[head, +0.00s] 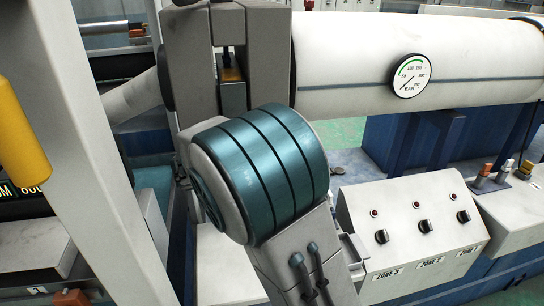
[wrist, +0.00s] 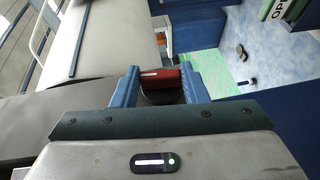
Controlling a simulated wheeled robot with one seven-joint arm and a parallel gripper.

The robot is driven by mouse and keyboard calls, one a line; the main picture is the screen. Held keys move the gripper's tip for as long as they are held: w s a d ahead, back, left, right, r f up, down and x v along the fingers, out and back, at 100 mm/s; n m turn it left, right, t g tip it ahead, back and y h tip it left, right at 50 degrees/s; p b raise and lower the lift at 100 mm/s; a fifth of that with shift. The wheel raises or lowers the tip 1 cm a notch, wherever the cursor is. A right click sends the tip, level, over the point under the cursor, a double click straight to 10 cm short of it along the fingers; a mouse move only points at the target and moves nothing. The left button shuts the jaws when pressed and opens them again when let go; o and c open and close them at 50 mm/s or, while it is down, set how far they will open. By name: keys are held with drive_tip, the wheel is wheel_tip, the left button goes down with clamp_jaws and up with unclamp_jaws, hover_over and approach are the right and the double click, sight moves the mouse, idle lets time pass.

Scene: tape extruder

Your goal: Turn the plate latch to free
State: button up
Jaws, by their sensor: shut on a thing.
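In the wrist view, the blue fingers of my gripper (wrist: 161,76) stand on either side of a red piece (wrist: 162,80) and are shut on it. This red piece appears to be the handle of the plate latch. It lies crosswise between the fingers, with a dark rounded part just below it. The lower part of the latch is hidden by my gripper's body. In the head view my arm blocks the sight of the latch, and I cannot make out the fingers there.
A white barrel (head: 440,60) with a round pressure gauge (head: 411,75) runs to the right. A control box (head: 410,232) with several knobs stands below it. A yellow cylinder (head: 20,130) and a pale upright post (head: 75,130) stand at the left. Blue machine framing (head: 385,140) lies under the barrel.

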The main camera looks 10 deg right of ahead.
drive_tip(key=shift+f+t+h+b, duration=0.15)
drive_tip(key=shift+t+h+b, duration=0.15)
drive_tip(key=shift+h, duration=0.3)
drive_tip(key=shift+n, duration=0.3)
drive_tip(key=o, duration=1)
drive_tip(key=v, duration=0.7)
drive_tip(key=shift+s+a, duration=0.1)
drive_tip(key=shift+a, duration=0.2)
